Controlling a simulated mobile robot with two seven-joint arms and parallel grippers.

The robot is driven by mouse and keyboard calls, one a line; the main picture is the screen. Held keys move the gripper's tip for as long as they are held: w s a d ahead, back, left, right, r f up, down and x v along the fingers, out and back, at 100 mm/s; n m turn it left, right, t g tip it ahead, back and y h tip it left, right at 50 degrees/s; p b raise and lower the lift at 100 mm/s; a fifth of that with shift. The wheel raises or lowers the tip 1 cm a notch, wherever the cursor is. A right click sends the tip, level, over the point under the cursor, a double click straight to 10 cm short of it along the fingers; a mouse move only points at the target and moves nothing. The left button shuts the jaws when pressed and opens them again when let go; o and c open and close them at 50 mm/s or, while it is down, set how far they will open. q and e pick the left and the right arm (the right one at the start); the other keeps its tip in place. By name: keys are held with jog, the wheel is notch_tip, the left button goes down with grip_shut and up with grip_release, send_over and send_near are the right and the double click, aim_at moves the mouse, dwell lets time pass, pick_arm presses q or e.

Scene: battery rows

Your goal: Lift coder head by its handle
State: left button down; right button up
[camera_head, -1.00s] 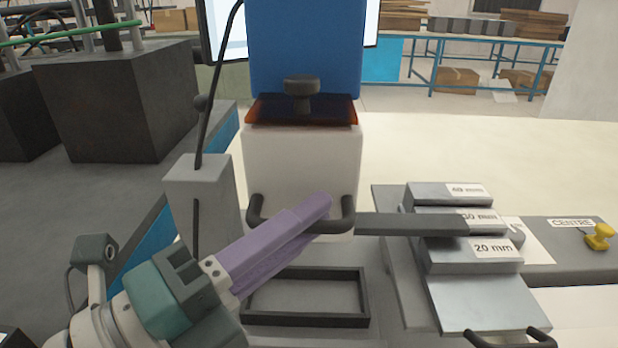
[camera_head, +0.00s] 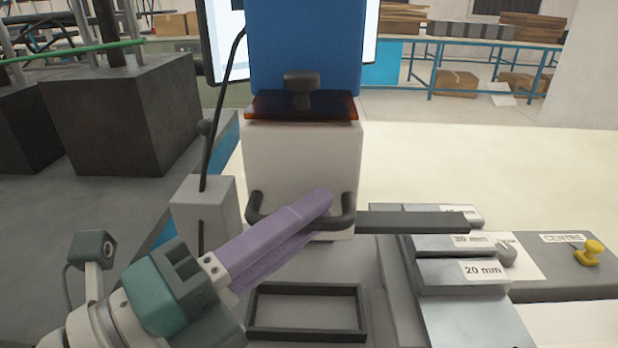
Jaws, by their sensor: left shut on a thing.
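The coder head is a white box (camera_head: 300,165) with a blue upper body (camera_head: 311,45) and a dark knob (camera_head: 301,88), in the middle of the view. A dark handle (camera_head: 347,212) crosses its lower front. My left gripper (camera_head: 322,200), with long purple fingers, is shut on the handle near its middle; the fingers hide part of the bar. A dark flat bar (camera_head: 415,222) sticks out to the right from the head's lower part, above or over the stepped blocks. My right gripper is not in view.
A dark empty frame (camera_head: 306,333) lies below the head. Stepped metal blocks (camera_head: 450,272) labelled in mm stand at right. A grey strip marked CENTRE (camera_head: 565,238) carries a yellow knob (camera_head: 589,252). A grey post (camera_head: 203,215) with a cable stands close at left.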

pick_arm(q)
jog(key=c, duration=0.9)
grip_release()
jog(key=shift+f, duration=0.1)
jog(key=b+v, duration=0.1)
jog(key=v, duration=0.9)
jog(key=shift+w, duration=0.1)
